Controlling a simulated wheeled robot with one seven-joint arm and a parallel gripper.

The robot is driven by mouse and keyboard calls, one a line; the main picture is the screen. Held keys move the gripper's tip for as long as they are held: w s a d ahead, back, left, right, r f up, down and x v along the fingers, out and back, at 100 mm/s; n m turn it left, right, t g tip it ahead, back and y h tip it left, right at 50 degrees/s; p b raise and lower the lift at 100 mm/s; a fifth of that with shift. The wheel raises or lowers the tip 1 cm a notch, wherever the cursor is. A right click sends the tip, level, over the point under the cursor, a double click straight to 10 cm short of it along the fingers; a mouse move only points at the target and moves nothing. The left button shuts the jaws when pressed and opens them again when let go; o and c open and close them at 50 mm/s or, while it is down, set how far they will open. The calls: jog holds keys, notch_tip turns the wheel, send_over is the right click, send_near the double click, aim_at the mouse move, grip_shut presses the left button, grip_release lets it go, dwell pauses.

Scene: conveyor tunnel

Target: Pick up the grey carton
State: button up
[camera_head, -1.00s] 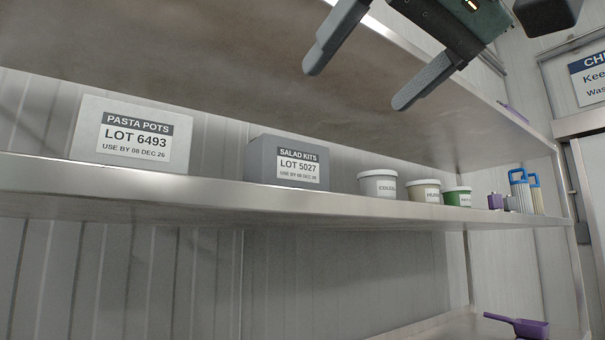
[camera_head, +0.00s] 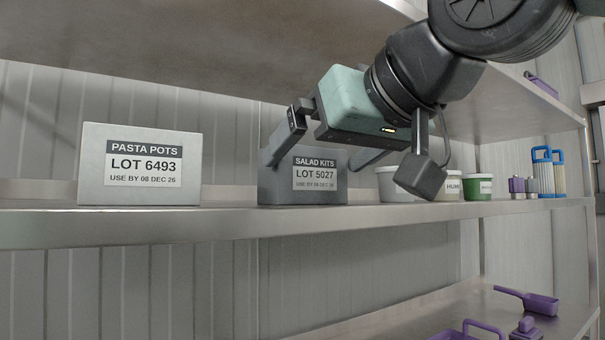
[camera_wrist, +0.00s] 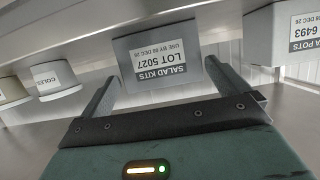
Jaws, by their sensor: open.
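The grey carton (camera_head: 274,190), labelled SALAD KITS LOT 5027, stands upright on the middle shelf. In the wrist view the grey carton (camera_wrist: 124,62) appears upside down, ahead of my fingers. My gripper (camera_head: 313,161) is open in front of the carton, with one finger towards its left side and the other towards its right. In the wrist view my gripper (camera_wrist: 161,74) has its fingertips near the two lower corners of the carton's image. Nothing is held. I cannot tell whether the fingers touch the carton.
A white PASTA POTS carton (camera_head: 140,163) stands to the left with a gap between. White tubs (camera_head: 391,186) and a green tub (camera_head: 477,187) stand to the right, partly behind my arm. The upper shelf (camera_head: 200,50) overhangs. Purple scoops (camera_head: 527,301) lie on the lower shelf.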

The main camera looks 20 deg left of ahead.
aim_at(303, 171)
jog(key=shift+x, duration=2.65)
jog(key=shift+s+r, duration=0.1)
jog(key=c, duration=0.8)
